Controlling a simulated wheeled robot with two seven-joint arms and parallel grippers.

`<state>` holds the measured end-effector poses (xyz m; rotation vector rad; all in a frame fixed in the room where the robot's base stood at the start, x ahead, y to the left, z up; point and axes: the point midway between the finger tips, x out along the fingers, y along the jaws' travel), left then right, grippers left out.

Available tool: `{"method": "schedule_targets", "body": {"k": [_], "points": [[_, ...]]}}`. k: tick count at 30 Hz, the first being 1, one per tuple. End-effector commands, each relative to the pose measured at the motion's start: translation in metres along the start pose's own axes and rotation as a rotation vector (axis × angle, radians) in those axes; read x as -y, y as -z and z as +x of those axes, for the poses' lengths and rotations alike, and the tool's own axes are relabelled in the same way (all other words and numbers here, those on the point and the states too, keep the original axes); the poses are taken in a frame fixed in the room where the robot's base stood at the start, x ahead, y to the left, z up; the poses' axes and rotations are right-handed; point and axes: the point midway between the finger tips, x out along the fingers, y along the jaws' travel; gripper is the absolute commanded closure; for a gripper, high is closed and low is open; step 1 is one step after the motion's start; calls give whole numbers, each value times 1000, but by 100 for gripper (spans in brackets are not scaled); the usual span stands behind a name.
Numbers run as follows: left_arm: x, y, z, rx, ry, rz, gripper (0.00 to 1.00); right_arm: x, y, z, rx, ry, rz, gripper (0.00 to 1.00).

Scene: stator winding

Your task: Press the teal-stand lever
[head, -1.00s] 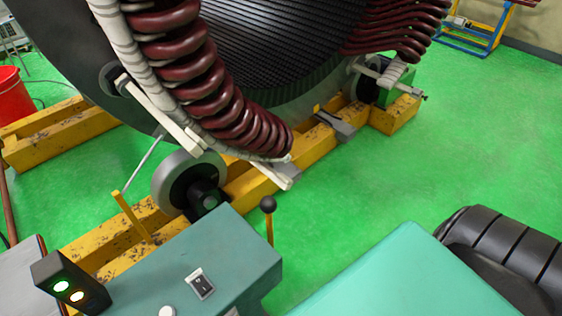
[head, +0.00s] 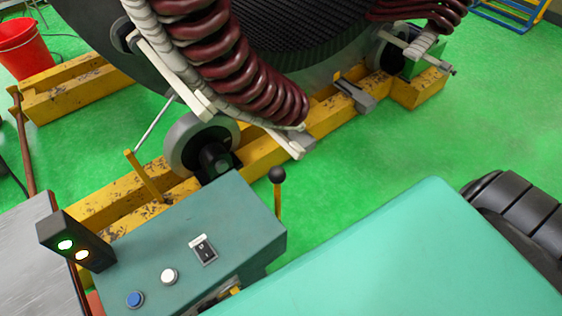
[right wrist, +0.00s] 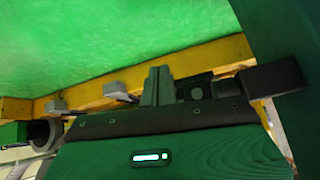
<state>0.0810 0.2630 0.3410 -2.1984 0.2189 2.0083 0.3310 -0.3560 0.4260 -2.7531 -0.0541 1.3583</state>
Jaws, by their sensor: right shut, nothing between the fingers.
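The teal stand (head: 228,205) is at the lower left of the head view, with a sloping top panel. Its lever (head: 277,190), a yellow rod with a black ball knob, stands upright at the stand's right edge. The panel carries a black rocker switch (head: 204,250), a white button (head: 169,276) and a blue button (head: 135,299). In the right wrist view my right gripper (right wrist: 158,84) has its fingers together with nothing between them. I cannot make out the lever in that view, nor the gripper's distance from it. My left gripper is in neither view.
A two-light signal box (head: 76,240) glows green and amber at the stand's left. Behind are the stator (head: 290,40) with dark red coils, its roller (head: 197,145) and yellow beams (head: 75,90). A red bucket (head: 25,48) stands far left. Green floor (head: 400,150) is clear right of the lever.

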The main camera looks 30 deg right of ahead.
Motion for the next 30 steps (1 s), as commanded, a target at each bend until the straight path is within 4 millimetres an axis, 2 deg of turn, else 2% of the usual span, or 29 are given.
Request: {"method": "schedule_targets", "body": {"k": [1,3,6,9,12,16,18,21,25,30], "points": [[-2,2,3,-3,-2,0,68,-13,59,5,-111,47,35,100],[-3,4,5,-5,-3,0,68,-19,128,2,-236,141,104,100],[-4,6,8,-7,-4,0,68,-18,215,-16,-369,313,197,100],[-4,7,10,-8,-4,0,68,-10,287,-47,-440,519,282,100],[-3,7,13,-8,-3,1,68,1,342,-86,-441,738,360,100],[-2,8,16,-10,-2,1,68,15,389,-145,-345,1008,451,100],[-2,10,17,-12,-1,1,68,21,403,-175,-262,1129,494,100],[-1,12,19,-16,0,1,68,27,413,-212,-136,1255,544,100],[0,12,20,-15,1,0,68,30,417,-244,-6,1349,590,100],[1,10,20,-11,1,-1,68,31,418,-260,66,1389,616,100]]}}
